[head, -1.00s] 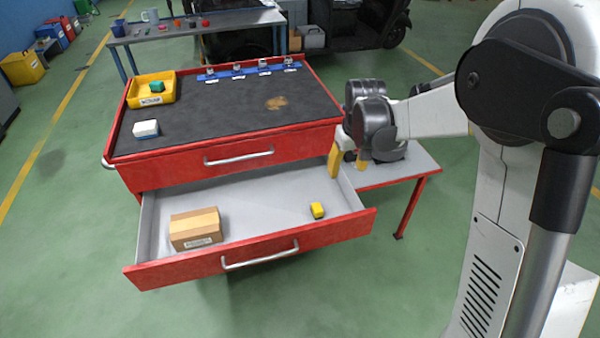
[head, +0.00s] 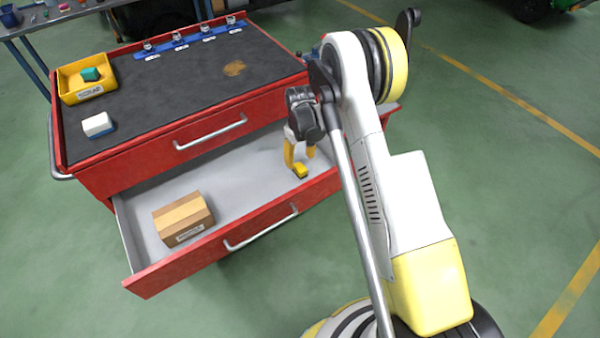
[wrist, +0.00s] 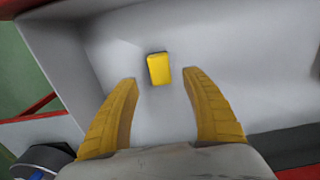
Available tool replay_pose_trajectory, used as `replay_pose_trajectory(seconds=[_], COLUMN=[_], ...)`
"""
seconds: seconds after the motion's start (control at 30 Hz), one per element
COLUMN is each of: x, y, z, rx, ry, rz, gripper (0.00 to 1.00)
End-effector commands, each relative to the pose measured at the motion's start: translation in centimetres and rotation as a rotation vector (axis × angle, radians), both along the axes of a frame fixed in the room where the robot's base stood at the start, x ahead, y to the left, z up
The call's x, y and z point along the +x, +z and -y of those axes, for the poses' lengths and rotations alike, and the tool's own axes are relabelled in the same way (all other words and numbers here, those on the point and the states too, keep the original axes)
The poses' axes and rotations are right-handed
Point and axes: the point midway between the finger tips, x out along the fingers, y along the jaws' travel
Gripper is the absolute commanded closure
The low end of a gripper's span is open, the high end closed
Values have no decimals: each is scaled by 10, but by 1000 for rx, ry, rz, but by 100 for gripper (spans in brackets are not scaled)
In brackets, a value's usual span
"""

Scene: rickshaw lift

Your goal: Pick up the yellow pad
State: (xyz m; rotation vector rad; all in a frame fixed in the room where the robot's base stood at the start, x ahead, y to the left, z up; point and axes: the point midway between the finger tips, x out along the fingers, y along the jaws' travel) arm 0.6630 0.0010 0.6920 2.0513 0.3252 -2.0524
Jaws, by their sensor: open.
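The yellow pad (head: 300,170) is a small yellow block on the grey floor of the open drawer, near its right end. In the wrist view the pad (wrist: 159,69) lies just beyond the fingertips, centred between them and touching neither. My gripper (head: 298,158) reaches down into the drawer, right by the pad. In the wrist view my gripper (wrist: 160,80) is open, with its two yellow fingers spread and nothing between them. In the head view my gripper partly overlaps the pad's surroundings.
A cardboard box (head: 183,217) stands in the drawer's left part. The drawer (head: 240,238) has a red front wall; its middle floor is clear. On the cabinet top (head: 180,100) are a yellow bin (head: 86,80), a white block (head: 98,124) and a blue rack (head: 190,39).

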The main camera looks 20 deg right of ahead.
Motion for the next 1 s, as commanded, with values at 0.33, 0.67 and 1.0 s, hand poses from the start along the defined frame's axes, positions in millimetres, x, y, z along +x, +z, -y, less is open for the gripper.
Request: replay_pose_trajectory(seconds=[0.33,0.67,1.0], x=[-4,-4,-4], y=[-49,-48,-48], z=[1,1,1], rx=[-1,-1,-1], ry=[0,0,0], rz=[0,0,0], gripper=[44,70,100])
